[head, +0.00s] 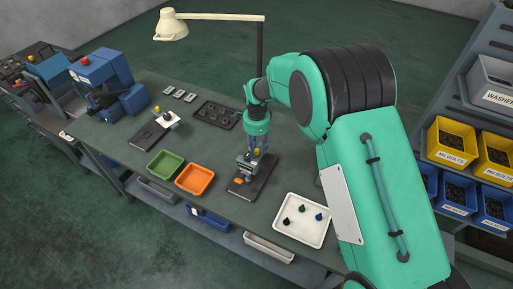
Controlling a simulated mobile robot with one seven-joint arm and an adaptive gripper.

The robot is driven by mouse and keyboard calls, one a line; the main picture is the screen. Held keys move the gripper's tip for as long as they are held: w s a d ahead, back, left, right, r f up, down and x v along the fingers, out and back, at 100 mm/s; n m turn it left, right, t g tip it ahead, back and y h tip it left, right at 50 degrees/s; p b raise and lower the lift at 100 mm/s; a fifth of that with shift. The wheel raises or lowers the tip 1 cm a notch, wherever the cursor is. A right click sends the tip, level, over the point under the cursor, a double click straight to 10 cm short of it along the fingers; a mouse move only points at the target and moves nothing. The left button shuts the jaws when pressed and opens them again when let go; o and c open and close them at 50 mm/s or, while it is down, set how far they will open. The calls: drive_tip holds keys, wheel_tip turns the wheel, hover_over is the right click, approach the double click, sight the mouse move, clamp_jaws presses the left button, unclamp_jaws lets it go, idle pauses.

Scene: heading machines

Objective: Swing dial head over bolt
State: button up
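My gripper (258,146) points down over a small grey fixture (246,167) on a dark base plate (257,187) near the middle of the bench. A second dark base (147,138) to the left carries a pale block (172,118) and a yellow knob. I cannot make out which part is the dial head, and no bolt is clearly visible at the fixtures.
A green tray (165,152) and an orange tray (209,180) lie left of the fixture. A white tray (319,233) with several small dark pieces lies right. A dark tray (231,116) is behind. A blue machine (127,97) stands left; yellow bolt bins (453,130) are right.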

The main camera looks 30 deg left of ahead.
sight(258, 149)
drive_tip(key=shift+r, duration=0.1)
wheel_tip(258, 149, up, 12)
idle(0.6)
idle(0.4)
drive_tip(key=shift+d, duration=0.1)
drive_tip(key=s+d+r+n+t+b, duration=0.1)
drive_tip(key=s+d+r, duration=0.1)
drive_tip(key=d+r, duration=0.6)
drive_tip(key=s+d+r+n+t+y+b, duration=0.15)
drive_tip(key=d+r, duration=0.25)
drive_tip(key=d, duration=0.9)
drive_tip(key=s+d+r+n+h+b, duration=0.1)
drive_tip(key=d+r+n+b, duration=0.1)
drive_tip(key=d+r, duration=0.6)
drive_tip(key=s+d+n+t+b, duration=0.2)
drive_tip(key=s+d, duration=1)
drive_tip(key=d, duration=0.5)
drive_tip(key=s+d+f+n, duration=0.1)
drive_tip(key=s+d, duration=0.1)
drive_tip(key=s, duration=0.2)
drive_tip(key=s+d+f+b, duration=0.1)
drive_tip(key=s+d+f, duration=0.1)
drive_tip(key=s+d, duration=0.1)
drive_tip(key=s+d+f+n+t+b, duration=0.1)
drive_tip(key=s+d, duration=0.2)
drive_tip(key=s, duration=0.3)
drive_tip(key=shift+f+n, duration=0.3)
drive_tip(key=shift+n, duration=0.05)
